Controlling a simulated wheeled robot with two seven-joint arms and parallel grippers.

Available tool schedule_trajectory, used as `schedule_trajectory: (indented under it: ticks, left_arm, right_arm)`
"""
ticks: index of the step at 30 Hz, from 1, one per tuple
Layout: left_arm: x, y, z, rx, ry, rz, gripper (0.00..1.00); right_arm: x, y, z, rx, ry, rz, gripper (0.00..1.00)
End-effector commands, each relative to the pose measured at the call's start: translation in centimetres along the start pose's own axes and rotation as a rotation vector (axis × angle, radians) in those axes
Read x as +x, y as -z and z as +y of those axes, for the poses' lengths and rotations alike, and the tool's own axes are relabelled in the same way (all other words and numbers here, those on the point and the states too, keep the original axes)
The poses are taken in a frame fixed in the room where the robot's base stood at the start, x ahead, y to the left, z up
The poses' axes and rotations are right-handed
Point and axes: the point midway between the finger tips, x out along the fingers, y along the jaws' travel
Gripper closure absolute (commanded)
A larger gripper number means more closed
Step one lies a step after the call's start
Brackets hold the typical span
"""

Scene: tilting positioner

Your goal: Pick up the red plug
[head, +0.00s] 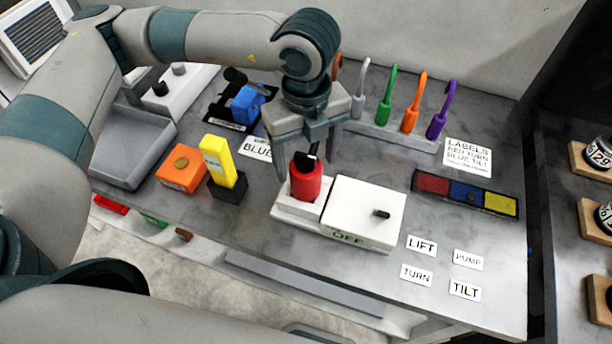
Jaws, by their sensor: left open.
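The red plug (306,181) stands upright in a white holder (290,209) on the grey bench. It has a black piece at its top. My left gripper (305,158) points down over the plug, its fingers apart at the plug's top. I cannot tell whether the fingers touch it. My right gripper does not show.
A white box marked OFF (362,209) stands right beside the holder. A yellow block (218,160) and an orange box (182,170) stand to the left. A rack of colored hooks (390,136) is behind. Label cards (421,245) lie at the front right.

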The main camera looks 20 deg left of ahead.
Motion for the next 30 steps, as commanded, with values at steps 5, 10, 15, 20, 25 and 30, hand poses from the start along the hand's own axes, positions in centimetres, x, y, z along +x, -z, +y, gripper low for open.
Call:
schedule_trajectory:
  ticks: [5, 10, 15, 20, 25, 30]
  left_arm:
    - [0.2, 0.1, 0.1, -0.001, -0.001, 0.001, 0.30]
    - [1.7, 0.5, 0.4, 0.000, -0.004, 0.002, 0.30]
    - [3.9, 0.6, 0.6, -0.002, -0.003, 0.001, 0.30]
    - [5.1, 0.6, 0.5, 0.000, -0.001, 0.001, 0.30]
    - [5.2, 0.6, 0.5, 0.000, 0.000, 0.000, 0.30]
    - [5.2, 0.6, 0.5, 0.000, 0.000, 0.000, 0.30]
  right_arm:
    - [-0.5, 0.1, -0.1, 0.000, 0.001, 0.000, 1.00]
    - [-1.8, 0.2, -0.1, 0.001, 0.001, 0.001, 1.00]
    - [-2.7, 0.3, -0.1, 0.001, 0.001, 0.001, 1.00]
    - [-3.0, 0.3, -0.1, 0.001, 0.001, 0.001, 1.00]
    - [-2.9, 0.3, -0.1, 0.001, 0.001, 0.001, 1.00]
    - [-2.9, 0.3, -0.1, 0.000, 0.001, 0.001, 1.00]
